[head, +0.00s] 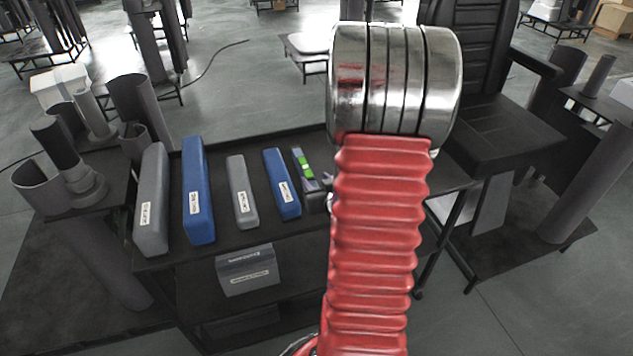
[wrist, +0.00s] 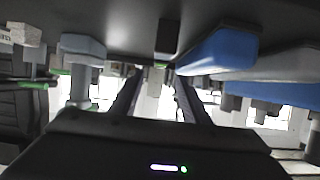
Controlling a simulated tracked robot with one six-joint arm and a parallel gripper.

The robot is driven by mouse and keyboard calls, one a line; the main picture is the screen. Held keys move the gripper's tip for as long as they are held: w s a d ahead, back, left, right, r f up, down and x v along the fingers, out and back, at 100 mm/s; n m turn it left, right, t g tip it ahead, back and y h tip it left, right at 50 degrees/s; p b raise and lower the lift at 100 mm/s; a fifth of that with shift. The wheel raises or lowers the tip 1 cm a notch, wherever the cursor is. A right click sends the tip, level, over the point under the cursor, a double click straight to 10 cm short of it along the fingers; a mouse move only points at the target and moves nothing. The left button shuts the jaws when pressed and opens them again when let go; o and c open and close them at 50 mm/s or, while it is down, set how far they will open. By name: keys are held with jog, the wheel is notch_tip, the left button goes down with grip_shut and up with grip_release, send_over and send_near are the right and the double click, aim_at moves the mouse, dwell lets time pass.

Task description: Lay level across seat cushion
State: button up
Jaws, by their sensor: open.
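The level (head: 305,165), a dark bar with bright green vials, lies on the dark bench (head: 165,262) at the right end of a row of blocks. In the wrist view, a dark bar end with a bit of green, probably the level (wrist: 167,38), appears ahead between my fingertips. My gripper (wrist: 157,92) is open, its two dark fingers apart and nothing visibly held. In the head view my red arm hides most of the gripper. The black seat cushion (head: 500,135) of a chair stands to the right of the arm, bare where visible.
A grey block (head: 151,200), a long blue block (head: 197,200), a small grey block (head: 241,190) and a small blue block (head: 281,180) lie left of the level. A grey box (head: 247,270) sits on the lower shelf. Grey cylinders (head: 65,160) stand at the left.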

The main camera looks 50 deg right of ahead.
jog(key=shift+w+a, duration=0.1)
dwell(0.6)
jog(key=shift+w+a+r, duration=0.2)
jog(key=shift+r, duration=0.1)
jog(key=shift+n+g+y, duration=0.4)
jog(key=shift+n+g, duration=0.3)
jog(key=shift+g, duration=0.1)
jog(key=w+a+r, duration=0.1)
jog(key=a, duration=0.1)
jog(key=w+a+r, duration=0.1)
jog(key=a+r, duration=0.3)
jog(key=shift+w+a, duration=0.3)
jog(key=shift+w, duration=0.1)
jog(key=s+a+r+n+g+y, duration=0.1)
jog(key=s+a+r, duration=0.15)
jog(key=a, duration=0.45)
jog(key=s+a+r+n+g+y, duration=0.1)
jog(key=a+r, duration=0.2)
jog(key=a, duration=0.3)
jog(key=s+a+r+g+y, duration=0.1)
jog(key=s+a+r, duration=0.15)
jog(key=a, duration=0.45)
jog(key=s+a+r+n+g+y, duration=0.1)
jog(key=s+a+r+n+y, duration=0.1)
jog(key=s+a, duration=0.7)
jog(key=shift+a+r+g+y, duration=0.2)
jog(key=shift+r+g+y, duration=0.1)
jog(key=shift+r, duration=0.45)
jog(key=shift+o, duration=0.2)
